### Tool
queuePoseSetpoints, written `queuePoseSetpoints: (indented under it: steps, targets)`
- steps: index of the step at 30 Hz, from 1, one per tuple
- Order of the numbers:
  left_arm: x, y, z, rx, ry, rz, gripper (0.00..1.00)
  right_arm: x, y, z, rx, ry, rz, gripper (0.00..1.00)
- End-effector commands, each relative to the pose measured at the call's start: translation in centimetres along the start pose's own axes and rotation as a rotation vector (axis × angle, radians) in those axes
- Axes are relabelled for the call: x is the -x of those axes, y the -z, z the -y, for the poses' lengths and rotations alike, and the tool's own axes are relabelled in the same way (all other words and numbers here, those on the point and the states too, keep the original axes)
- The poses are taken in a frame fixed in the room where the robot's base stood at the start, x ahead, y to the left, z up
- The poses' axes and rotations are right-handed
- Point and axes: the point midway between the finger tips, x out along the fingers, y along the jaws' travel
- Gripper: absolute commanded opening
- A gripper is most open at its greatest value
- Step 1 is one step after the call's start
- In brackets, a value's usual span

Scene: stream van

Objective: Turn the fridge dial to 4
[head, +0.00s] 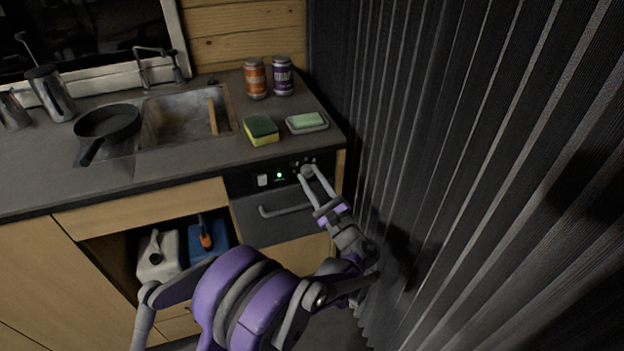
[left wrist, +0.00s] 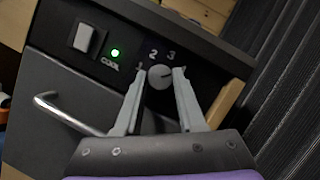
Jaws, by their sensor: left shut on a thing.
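The fridge dial (left wrist: 159,78) is a small round grey knob on the dark control panel of the fridge (head: 284,222), under the counter. In the left wrist view, the numbers 2 and 3 show above it, a 1 is partly seen by the left fingertip, and the place right of 3 is mostly covered by the right finger. A short dark mark on the dial's face points to the right. My left gripper (head: 306,171) is shut on the dial, one finger on each side; it also shows in the left wrist view (left wrist: 159,75). My right gripper is out of view.
A white switch (left wrist: 84,39) and a lit green light (left wrist: 115,53) sit left of the dial. The fridge handle (head: 285,209) sticks out below. A sponge (head: 261,129) and soap dish (head: 307,123) lie on the counter above. A dark curtain (head: 450,150) hangs close on the right.

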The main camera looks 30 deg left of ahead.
Motion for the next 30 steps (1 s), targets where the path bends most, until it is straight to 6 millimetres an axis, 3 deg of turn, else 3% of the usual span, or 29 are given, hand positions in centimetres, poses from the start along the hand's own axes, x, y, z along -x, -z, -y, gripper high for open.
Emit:
queuePoseSetpoints:
  steps: [11, 12, 16, 26, 30]
  targets:
    - [0.0, 0.0, 0.0, -0.001, 0.0, -0.002, 0.0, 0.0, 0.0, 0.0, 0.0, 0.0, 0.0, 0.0]
    - [0.0, 0.0, 0.0, -0.001, 0.0, -0.002, 0.46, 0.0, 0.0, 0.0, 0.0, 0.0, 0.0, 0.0]
    - [0.0, 0.0, 0.0, -0.001, 0.0, -0.001, 0.69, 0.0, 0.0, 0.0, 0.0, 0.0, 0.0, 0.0]
    - [0.3, 0.0, 0.0, -0.001, 0.001, -0.001, 0.69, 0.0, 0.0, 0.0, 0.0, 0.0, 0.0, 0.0]
    - [1.9, 0.0, 0.1, 0.001, 0.002, -0.002, 0.69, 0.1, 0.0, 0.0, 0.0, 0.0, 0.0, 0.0]
